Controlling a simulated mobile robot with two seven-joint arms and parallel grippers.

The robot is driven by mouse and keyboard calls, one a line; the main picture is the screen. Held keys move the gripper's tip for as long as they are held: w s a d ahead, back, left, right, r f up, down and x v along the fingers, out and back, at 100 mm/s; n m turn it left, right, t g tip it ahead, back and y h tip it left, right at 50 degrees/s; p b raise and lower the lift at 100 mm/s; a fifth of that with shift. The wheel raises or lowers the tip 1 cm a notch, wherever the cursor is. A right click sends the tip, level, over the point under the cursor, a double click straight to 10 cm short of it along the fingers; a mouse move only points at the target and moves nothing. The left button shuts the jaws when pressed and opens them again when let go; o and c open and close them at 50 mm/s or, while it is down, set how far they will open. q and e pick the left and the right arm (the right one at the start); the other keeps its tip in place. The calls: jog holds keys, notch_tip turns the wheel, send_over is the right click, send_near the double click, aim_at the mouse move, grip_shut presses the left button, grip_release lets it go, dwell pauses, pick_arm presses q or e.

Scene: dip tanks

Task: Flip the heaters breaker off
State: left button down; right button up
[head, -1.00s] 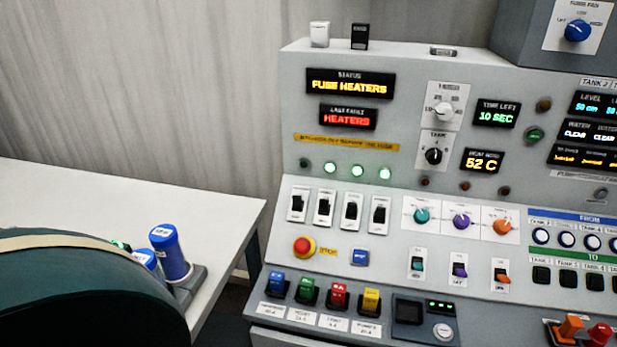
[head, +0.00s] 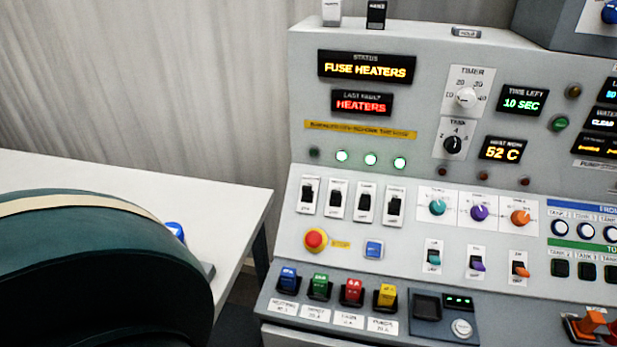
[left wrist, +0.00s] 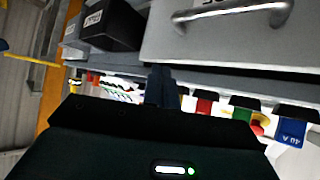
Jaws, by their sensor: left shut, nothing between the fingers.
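Several black breaker levers on white plates stand in a row on the grey panel (head: 430,170). The leftmost breaker (head: 309,194) is below a dark lamp (head: 314,153); the three other lamps glow green. The plate labels are too small to read surely, as is each lever's position. The status display (head: 367,68) reads FUSE HEATERS and the fault display (head: 362,103) reads HEATERS. My left gripper (left wrist: 160,85) is shut and empty in the left wrist view, apart from the coloured parts there. The head view shows my left arm, not its gripper. My right gripper is out of view.
Blue, green, red and yellow fuses (head: 352,291) stick up on the ledge below the breakers. A red stop button (head: 316,240) and a blue button (head: 374,250) lie between. A white table (head: 235,215) stands at left. A metal handle (left wrist: 240,15) shows in the wrist view.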

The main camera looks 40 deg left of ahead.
pick_arm(q)
jog(key=w+a+r+n+g+y, duration=0.2)
jog(key=w+a+r+n+y, duration=0.1)
jog(key=w+a+r, duration=0.9)
jog(key=w+a+r+n+g+y, duration=0.3)
jog(key=w+a+r+n, duration=0.2)
jog(key=w+a+r, duration=0.8)
jog(key=a+r+p, duration=0.1)
jog(key=a, duration=0.5)
jog(key=shift+a+r+n, duration=0.2)
jog(key=shift+r+n, duration=0.1)
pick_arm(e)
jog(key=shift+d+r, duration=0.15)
pick_arm(q)
jog(key=shift+f, duration=0.1)
